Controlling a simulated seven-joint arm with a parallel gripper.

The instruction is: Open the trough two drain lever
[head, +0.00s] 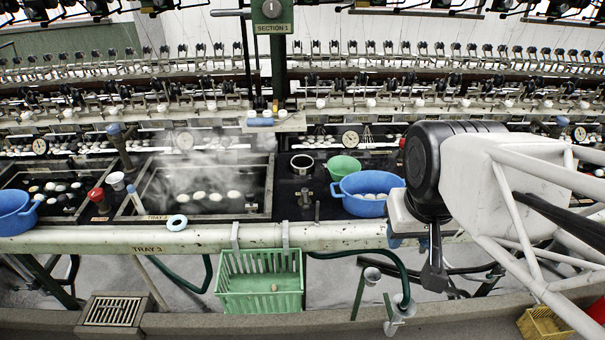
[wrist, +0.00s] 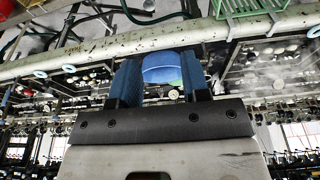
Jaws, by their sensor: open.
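No drain lever is plainly marked for trough two, so I cannot tell which handle it is. In the head view, a dark lever with a blue-grey top (head: 114,131) leans behind the left troughs. A red-capped valve (head: 97,195) and a shorter blue-tipped handle (head: 132,190) stand between the two troughs. A metal valve fitting (head: 305,197) stands right of the steaming trough (head: 268,190). My gripper (wrist: 160,63) is open in the wrist view, its blue fingers spread with nothing held. A blue basin (wrist: 161,68) shows beyond them. In the head view my arm largely hides the gripper.
A blue basin (head: 364,204) with white cocoons and a green bowl (head: 343,165) sit on the counter left of my arm. Another blue basin (head: 15,213) is at far left. A green basket (head: 262,302) hangs from the front rail (head: 340,236). Steam blurs the middle trough.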

